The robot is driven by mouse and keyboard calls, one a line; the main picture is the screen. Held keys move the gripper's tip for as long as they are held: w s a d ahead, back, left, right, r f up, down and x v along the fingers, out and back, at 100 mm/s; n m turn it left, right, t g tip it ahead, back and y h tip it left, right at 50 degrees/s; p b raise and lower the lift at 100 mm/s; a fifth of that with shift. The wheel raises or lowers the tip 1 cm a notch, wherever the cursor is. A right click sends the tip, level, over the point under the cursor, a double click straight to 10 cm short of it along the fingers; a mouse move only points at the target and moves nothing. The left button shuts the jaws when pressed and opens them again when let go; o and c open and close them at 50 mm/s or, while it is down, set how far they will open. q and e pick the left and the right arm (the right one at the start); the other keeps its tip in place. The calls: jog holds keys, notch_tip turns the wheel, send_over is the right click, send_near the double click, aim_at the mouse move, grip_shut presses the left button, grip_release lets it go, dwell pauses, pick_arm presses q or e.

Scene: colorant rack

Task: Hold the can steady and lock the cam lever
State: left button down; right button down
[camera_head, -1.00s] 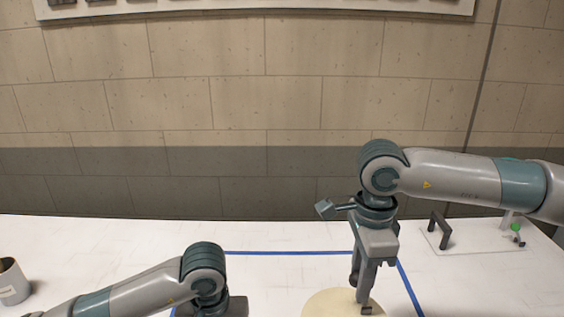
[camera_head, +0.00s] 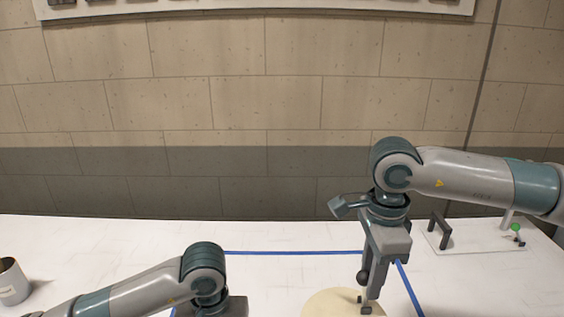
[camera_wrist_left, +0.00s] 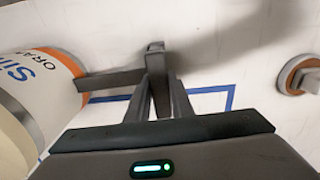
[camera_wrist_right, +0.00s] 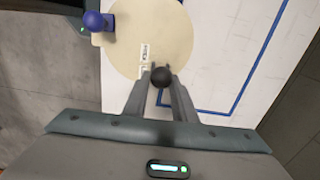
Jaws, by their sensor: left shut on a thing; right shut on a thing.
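The can (camera_wrist_left: 22,90), white and orange with a blue-lettered label, shows at the left of the left wrist view and runs out of frame. A dark bar (camera_wrist_left: 112,79) reaches from beside it to my left gripper (camera_wrist_left: 157,62), which is shut on it. In the head view only the upper part of that gripper shows. My right gripper (camera_wrist_right: 161,72) is shut at a black ball knob (camera_wrist_right: 161,77), which I take for the cam lever's end. It is over the edge of a round cream disc (camera_wrist_right: 155,30). The lever's shaft is mostly hidden.
A blue knob (camera_wrist_right: 95,20) stands at the disc's rim. Blue tape (camera_head: 290,253) marks the white table. A grey cup (camera_head: 12,283) stands far left, a plate with a dark handle (camera_head: 440,231) at right. An orange-rimmed round part (camera_wrist_left: 303,77) lies right of my left gripper.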

jog(key=shift+d, duration=0.55)
jog(key=shift+d+r, duration=0.1)
jog(key=shift+d, duration=0.75)
jog(key=shift+d, duration=0.25)
jog(key=shift+d, duration=0.8)
jog(key=shift+w+d, duration=0.1)
jog(key=shift+d, duration=0.1)
jog(key=shift+d+r, duration=0.1)
jog(key=shift+d, duration=0.7)
jog(key=c, duration=2.5)
grip_release()
